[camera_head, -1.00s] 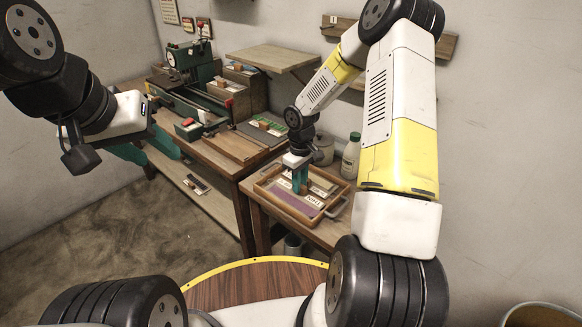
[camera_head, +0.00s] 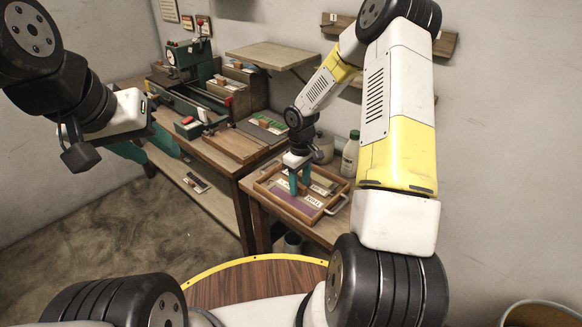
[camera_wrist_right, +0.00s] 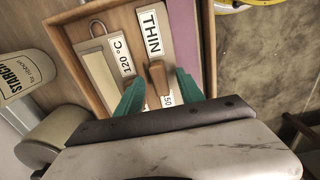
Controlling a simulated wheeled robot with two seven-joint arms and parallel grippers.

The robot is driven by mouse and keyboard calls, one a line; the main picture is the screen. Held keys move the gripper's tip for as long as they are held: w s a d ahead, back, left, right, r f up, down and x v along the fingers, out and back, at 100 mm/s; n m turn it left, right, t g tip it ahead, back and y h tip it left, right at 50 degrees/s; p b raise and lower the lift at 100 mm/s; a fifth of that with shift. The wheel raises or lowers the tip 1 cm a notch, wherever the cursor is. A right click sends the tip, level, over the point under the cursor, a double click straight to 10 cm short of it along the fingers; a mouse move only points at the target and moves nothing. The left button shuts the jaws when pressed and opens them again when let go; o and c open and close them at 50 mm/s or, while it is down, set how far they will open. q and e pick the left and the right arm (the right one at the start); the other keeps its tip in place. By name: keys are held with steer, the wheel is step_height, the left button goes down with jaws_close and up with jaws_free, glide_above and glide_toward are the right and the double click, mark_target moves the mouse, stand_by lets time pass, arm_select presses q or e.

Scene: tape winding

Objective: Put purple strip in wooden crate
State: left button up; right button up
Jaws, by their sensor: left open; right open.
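The purple strip (camera_head: 291,204) lies flat along the near-left side of a shallow wooden tray (camera_head: 268,199) on the small right-hand table. In the right wrist view the purple strip (camera_wrist_right: 182,35) runs along the tray's inner wall. My right gripper (camera_head: 299,189) is low over the tray. Its open teal fingers (camera_wrist_right: 160,78) stand on either side of a brown wooden handle (camera_wrist_right: 157,74), beside the purple strip rather than around it. My left gripper (camera_head: 163,156) is open and empty at the left, before the workbench. I cannot tell which container is the wooden crate.
The tray also holds a pale strip (camera_wrist_right: 98,78) and labels such as "THIN" (camera_wrist_right: 151,30). A white bottle (camera_head: 350,158) and a pot (camera_head: 323,147) stand behind it. A green machine (camera_head: 187,75), a wooden board (camera_head: 225,145) and wooden boxes (camera_head: 243,82) occupy the bench.

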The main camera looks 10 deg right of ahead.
step_height(320, 180, up, 8)
steer(key=shift+f, duration=0.15)
steer(key=s+r+m+t, duration=0.15)
steer(key=s+r, duration=0.25)
steer(key=r, duration=0.4)
steer(key=s+r+m+t, duration=0.1)
steer(key=s+r+m, duration=0.1)
steer(key=s+r, duration=0.5)
steer(key=s+a+r+m+t+y, duration=0.2)
steer(key=s+r+m+t, duration=0.1)
steer(key=s+r, duration=0.8)
steer(key=shift+s+t, duration=0.35)
steer(key=shift+s, duration=0.75)
